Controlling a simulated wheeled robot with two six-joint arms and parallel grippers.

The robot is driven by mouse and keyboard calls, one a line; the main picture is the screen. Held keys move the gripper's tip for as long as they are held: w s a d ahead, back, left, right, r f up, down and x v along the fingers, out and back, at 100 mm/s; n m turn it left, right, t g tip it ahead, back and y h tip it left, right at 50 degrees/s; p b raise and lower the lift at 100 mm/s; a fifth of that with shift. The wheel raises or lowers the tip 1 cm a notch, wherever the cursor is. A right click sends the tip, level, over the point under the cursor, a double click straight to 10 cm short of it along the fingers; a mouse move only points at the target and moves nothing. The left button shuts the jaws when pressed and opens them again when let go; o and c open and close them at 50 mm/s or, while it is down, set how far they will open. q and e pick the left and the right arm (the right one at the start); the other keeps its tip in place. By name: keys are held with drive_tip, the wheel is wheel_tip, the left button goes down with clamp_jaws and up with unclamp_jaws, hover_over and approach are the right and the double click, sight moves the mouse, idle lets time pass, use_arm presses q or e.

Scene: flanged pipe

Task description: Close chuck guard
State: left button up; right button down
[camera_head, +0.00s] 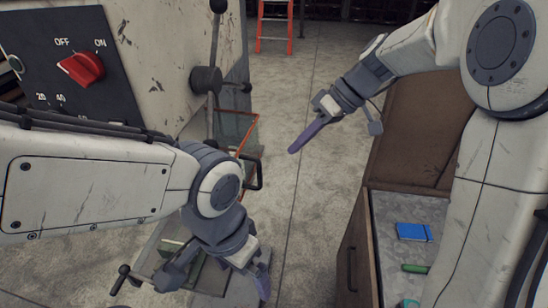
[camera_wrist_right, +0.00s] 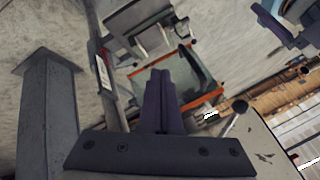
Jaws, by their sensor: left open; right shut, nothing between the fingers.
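The chuck guard (camera_head: 236,128) is a clear greenish panel with an orange frame, beside the lathe's headstock in the head view. A black handle (camera_head: 256,172) sits near its lower right. The guard also shows in the right wrist view (camera_wrist_right: 193,82), beyond my fingers. My right gripper (camera_head: 294,149) is shut and empty, its purple fingers pointing down-left, right of the guard and apart from it in the head view. My left gripper (camera_head: 262,283) is open and empty, low in the head view below the guard. My left wrist hides part of the lathe bed and the guard's lower area.
The headstock (camera_head: 155,60) with a red switch (camera_head: 80,67) stands at left, a lever (camera_head: 207,80) on its side. A brown cabinet (camera_head: 355,250) at right bears a blue notebook (camera_head: 412,231). An orange ladder (camera_head: 274,38) stands behind. Floor between is clear.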

drive_tip(key=s+a+f+p, duration=0.2)
drive_tip(key=s+a+f, duration=0.1)
drive_tip(key=a, duration=0.2)
drive_tip(key=shift+a+p, duration=0.25)
drive_tip(key=shift+p, duration=0.1)
drive_tip(key=shift+a+f, duration=0.1)
drive_tip(key=shift+a, duration=0.05)
